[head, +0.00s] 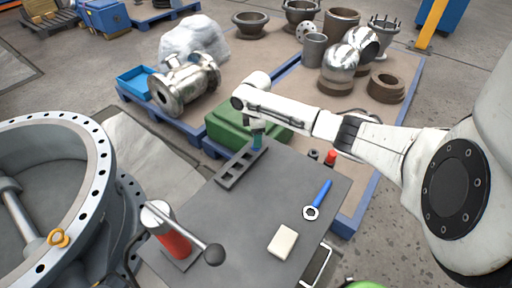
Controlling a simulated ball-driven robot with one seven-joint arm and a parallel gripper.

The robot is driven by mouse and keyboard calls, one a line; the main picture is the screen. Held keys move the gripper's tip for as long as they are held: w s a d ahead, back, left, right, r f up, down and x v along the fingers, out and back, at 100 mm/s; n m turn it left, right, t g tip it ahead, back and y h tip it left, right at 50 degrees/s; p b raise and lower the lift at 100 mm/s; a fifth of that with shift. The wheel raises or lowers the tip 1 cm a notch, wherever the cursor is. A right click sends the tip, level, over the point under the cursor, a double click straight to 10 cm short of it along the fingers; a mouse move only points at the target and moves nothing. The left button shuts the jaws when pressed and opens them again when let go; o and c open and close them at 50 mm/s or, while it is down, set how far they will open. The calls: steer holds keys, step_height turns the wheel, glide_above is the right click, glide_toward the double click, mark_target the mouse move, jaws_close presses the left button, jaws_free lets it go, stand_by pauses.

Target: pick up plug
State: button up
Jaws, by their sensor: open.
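A teal piece (257,142), which may be the plug, stands at the far end of a dark slotted rack (228,183) on the grey table's back edge. My gripper (257,128) points down right over this piece. Its fingers are small and dark here, and I cannot tell whether they touch the piece or stand around it. The gripper partly hides the top of the piece. A red-topped piece (331,157) and a dark piece (313,155) stand at the table's back right edge, apart from the gripper.
The grey table (262,212) bears a blue-handled wrench (318,200), a cream block (283,242) and a red post with a black-knobbed lever (172,236). A large flanged valve ring (95,165) stands at left. A green case (222,125) lies behind the rack. The table's middle is clear.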

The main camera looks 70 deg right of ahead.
step_height(320, 180, down, 3)
steer(key=shift+f, duration=0.2)
jaws_close()
stand_by(0.5)
